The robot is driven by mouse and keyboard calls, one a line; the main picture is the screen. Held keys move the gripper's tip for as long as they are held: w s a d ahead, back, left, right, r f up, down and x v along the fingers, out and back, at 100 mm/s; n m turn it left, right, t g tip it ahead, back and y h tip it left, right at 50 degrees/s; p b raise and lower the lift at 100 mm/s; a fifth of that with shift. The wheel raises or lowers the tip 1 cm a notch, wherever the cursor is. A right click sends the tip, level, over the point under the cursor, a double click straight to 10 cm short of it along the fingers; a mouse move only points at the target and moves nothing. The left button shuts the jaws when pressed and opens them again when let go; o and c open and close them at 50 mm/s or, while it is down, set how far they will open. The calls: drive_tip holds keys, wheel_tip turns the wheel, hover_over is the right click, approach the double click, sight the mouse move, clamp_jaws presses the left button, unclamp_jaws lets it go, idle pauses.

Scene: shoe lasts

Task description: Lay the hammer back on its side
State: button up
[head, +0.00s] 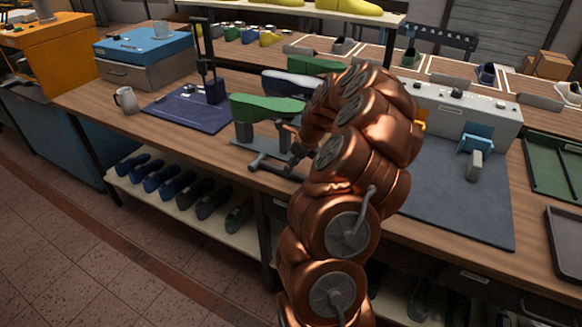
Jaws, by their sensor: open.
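My gripper (294,155) is low at the front edge of the bench, in front of a green shoe last (266,107). It is small and partly hidden by my arm; I make out no thing held in it. A dark grey bar-like shape (260,163) lies just left of the fingers, close to the bench edge. I cannot tell whether it is the hammer or part of the last's stand. No hammer can be made out for certain elsewhere, and my copper arm hides the middle of the bench.
Right of my arm, a dark grey mat (455,215) is mostly clear before a grey machine (445,106). A green tray (558,170) stands far right.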

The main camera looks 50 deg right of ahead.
drive_tip(key=v, duration=1.1)
drive_tip(key=s+a+r+n+g+y, duration=0.1)
drive_tip(key=s+a+r+n, duration=0.15)
drive_tip(key=a+n, duration=0.85)
drive_tip(key=s+a+r+n+g, duration=0.1)
drive_tip(key=a+r+n+g, duration=0.35)
drive_tip(key=a, duration=1.25)
drive_tip(key=s+a+f+n, duration=0.1)
drive_tip(key=s+a+n, duration=0.2)
drive_tip(key=s+n, duration=0.2)
drive_tip(key=s+a+f+n+h, duration=0.1)
drive_tip(key=s+a+n, duration=0.3)
drive_tip(key=s, duration=0.5)
drive_tip(key=s+a+f+n+h, duration=0.1)
drive_tip(key=s+a+f+n, duration=0.2)
drive_tip(key=s+n, duration=0.5)
drive_tip(key=shift+a, duration=0.35)
drive_tip(key=shift+s+g, duration=0.15)
drive_tip(key=shift+g, duration=0.1)
